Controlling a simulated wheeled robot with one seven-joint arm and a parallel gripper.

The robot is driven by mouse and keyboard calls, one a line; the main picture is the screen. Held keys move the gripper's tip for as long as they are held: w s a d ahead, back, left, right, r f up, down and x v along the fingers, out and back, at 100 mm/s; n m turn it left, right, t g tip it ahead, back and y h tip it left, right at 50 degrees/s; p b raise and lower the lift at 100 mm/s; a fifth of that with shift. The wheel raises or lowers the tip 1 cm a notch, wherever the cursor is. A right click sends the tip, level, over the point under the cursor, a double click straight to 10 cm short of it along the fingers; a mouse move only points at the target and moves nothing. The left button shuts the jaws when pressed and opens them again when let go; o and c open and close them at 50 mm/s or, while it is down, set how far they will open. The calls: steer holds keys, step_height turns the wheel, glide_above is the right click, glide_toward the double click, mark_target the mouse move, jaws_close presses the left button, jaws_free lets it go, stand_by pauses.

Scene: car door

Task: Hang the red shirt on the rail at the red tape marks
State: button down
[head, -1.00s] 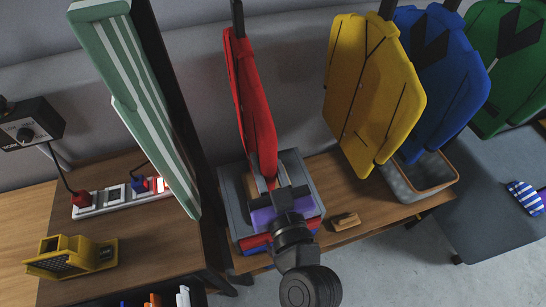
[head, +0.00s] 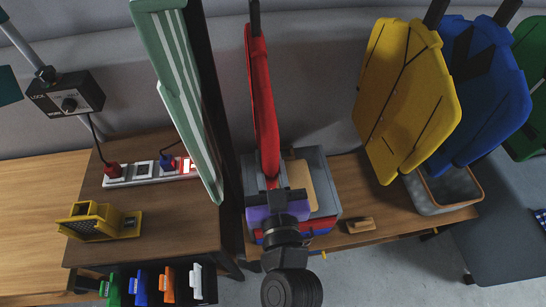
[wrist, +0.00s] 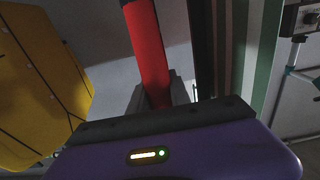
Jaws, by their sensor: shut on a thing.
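The red shirt (head: 264,105) hangs edge-on in the head view, between the green striped board and the yellow shirt. A dark hanger stem rises from its top. My gripper (head: 270,182) is shut on the lower end of the red shirt, and its purple body is just below. In the wrist view the red shirt (wrist: 147,50) runs up from between the dark fingers (wrist: 152,100). The rail and the red tape marks are not in view, so I cannot tell whether the hanger touches the rail.
Yellow (head: 405,95) and blue (head: 488,95) shirts hang to the right. A green striped board (head: 180,95) stands close on the left beside a dark post. Below are a grey case (head: 318,170), a wooden block (head: 360,225) and a grey bin (head: 448,190).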

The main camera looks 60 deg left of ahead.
mark_target(272, 180)
steer(key=shift+f+b, duration=0.25)
steer(key=shift+b, duration=0.25)
steer(key=c, duration=1.1)
jaws_free()
steer(key=shift+d+f, duration=0.1)
steer(key=b+v, duration=0.3)
steer(key=v, duration=0.3)
steer(key=shift+s+d, duration=0.2)
steer(key=shift+d, duration=0.1)
steer(key=shift+s+d, duration=0.15)
steer(key=shift+d, duration=0.3)
